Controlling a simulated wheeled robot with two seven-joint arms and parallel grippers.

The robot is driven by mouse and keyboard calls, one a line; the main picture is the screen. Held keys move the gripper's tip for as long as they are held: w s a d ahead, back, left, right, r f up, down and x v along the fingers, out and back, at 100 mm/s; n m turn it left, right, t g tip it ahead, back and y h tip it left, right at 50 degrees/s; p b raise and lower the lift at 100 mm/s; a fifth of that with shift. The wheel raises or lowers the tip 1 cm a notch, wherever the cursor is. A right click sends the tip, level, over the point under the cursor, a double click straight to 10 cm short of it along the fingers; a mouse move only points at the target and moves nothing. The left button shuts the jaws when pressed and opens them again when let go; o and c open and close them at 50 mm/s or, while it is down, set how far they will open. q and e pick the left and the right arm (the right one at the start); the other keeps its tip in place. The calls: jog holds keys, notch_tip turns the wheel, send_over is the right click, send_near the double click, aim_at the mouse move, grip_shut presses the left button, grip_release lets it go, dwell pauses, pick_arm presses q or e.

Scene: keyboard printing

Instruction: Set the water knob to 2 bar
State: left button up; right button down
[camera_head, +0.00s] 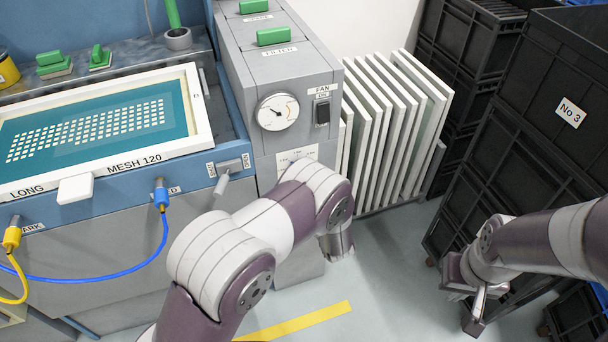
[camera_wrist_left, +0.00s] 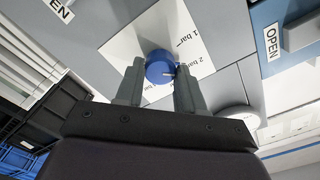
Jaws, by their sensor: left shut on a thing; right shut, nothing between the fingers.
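The water knob (camera_wrist_left: 161,66) is a round blue knob on a white scale plate (camera_wrist_left: 127,38) in the left wrist view. A small pale mark on the knob points right, roughly towards the "2 bar" print. "1 bar" is printed above that, and another bar label is partly hidden at lower left. My left gripper (camera_wrist_left: 160,72) has its two fingers on either side of the knob and is shut on it. In the head view, my left arm hides the knob and that gripper; the plate's top (camera_head: 297,155) shows. My right gripper (camera_head: 476,307) is shut and empty at lower right.
A round gauge (camera_head: 277,112) and a FAN switch (camera_head: 322,111) sit on the grey cabinet above the plate. White panels (camera_head: 392,125) stand to its right. A screen frame (camera_head: 100,131) lies on the blue machine at left. Black crates (camera_head: 530,130) stand at right.

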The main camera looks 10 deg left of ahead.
pick_arm(q)
jog(key=o, duration=1)
jog(key=shift+o, duration=0.2)
jog(key=v, duration=1.2)
jog(key=shift+s+d+p, duration=0.25)
jog(key=shift+s+p, duration=0.05)
jog(key=shift+p, duration=0.1)
